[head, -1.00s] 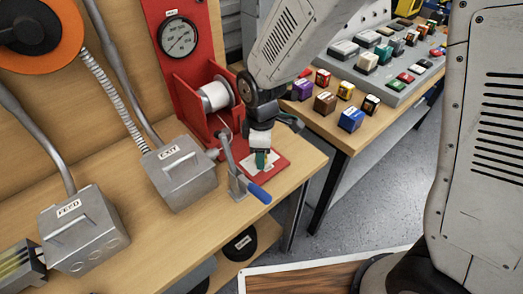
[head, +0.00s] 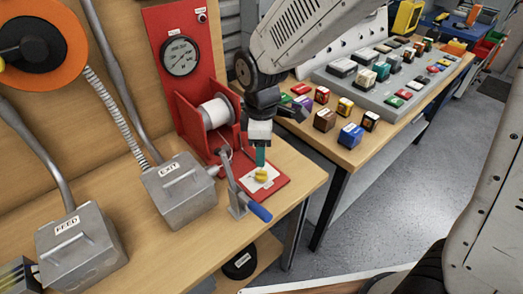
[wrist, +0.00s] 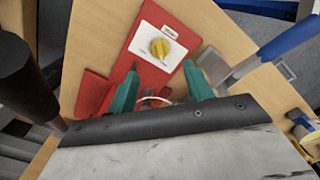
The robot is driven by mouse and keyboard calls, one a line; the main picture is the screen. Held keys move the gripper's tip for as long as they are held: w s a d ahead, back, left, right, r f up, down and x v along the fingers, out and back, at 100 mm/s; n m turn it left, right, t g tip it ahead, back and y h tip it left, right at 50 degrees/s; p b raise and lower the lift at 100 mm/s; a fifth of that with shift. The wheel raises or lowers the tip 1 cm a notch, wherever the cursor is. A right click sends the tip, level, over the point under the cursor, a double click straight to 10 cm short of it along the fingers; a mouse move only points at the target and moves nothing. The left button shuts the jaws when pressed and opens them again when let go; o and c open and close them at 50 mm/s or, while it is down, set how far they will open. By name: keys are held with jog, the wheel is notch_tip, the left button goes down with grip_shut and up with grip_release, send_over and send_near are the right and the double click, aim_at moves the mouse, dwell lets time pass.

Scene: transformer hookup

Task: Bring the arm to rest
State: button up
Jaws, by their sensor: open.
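My gripper (wrist: 160,92) has two teal fingers, spread apart with nothing between them in the wrist view. In the head view my gripper (head: 260,158) hangs over the red base plate (head: 279,186) at the right end of the wooden bench. A yellow knob (wrist: 160,47) on a white plate (wrist: 146,36) lies just beyond the fingertips. The knob also shows in the head view (head: 261,174), just under the fingers. Whether a finger touches it I cannot tell.
A lever with a blue handle (head: 259,211) stands close beside the gripper. A white spool (head: 215,112) in a red frame and a gauge (head: 180,56) are behind. Grey boxes marked EXIT (head: 180,190) and FEED (head: 78,247) sit left. A second table (head: 349,158) holds several coloured blocks.

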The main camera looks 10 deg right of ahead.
dwell(0.3)
jog(key=shift+s+m, duration=0.1)
jog(key=shift+m, duration=0.2)
jog(key=s+d+r+m, duration=0.7)
jog(key=s+d, duration=0.2)
jog(key=d, duration=0.1)
jog(key=s+d+r+m+t, duration=0.1)
jog(key=s+d+r+m, duration=0.6)
jog(key=s+d, duration=0.3)
jog(key=shift+s+d+r+m, duration=0.35)
jog(key=shift+d+m, duration=0.15)
jog(key=shift+m, duration=0.2)
